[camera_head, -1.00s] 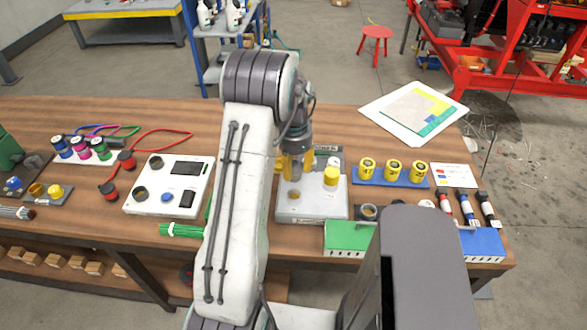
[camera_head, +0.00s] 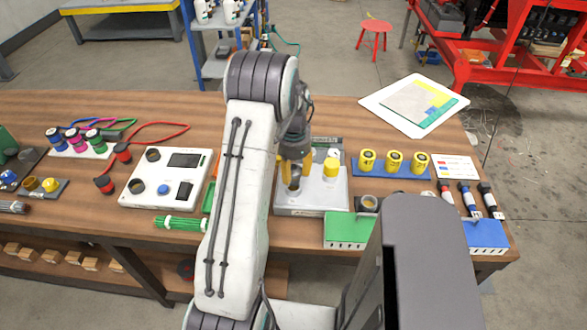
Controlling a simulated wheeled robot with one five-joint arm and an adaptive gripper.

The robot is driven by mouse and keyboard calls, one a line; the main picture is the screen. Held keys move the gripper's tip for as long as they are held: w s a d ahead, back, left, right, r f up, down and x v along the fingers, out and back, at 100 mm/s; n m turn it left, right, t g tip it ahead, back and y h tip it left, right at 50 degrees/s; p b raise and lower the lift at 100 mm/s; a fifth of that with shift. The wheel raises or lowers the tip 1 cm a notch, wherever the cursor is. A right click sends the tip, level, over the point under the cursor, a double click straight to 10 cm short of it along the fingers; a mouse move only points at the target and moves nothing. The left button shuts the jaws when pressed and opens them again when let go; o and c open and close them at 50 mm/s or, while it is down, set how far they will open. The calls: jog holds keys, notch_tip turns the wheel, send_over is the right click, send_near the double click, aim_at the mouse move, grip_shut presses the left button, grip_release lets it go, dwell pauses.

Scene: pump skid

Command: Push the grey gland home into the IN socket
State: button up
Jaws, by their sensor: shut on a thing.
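The light grey pump skid block (camera_head: 325,196) sits on the wooden bench at mid-picture, with a round gauge (camera_head: 333,154) and a yellow cap (camera_head: 331,167) on it. My gripper (camera_head: 294,178) points down over the left part of the block. Its yellow fingers are shut on the grey gland (camera_head: 294,185), of which only a small dark part shows between them. The IN socket is hidden or too small to tell, so I cannot tell how deep the gland sits. My arm covers the area left of the block.
A white panel box (camera_head: 165,180) and green bundled sticks (camera_head: 180,223) are on the left. A blue tray (camera_head: 390,170) with yellow cylinders, a green box (camera_head: 347,230) and a blue box (camera_head: 485,237) are on the right. The bench is free behind the block.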

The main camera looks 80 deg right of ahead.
jog(key=shift+f+b, duration=1.45)
jog(key=shift+f, duration=0.25)
dwell(0.9)
jog(key=o, duration=1.3)
jog(key=shift+c, duration=0.2)
jog(key=shift+r, duration=0.1)
notch_tip(320, 180, up, 12)
jog(key=shift+f, duration=0.1)
dwell(0.3)
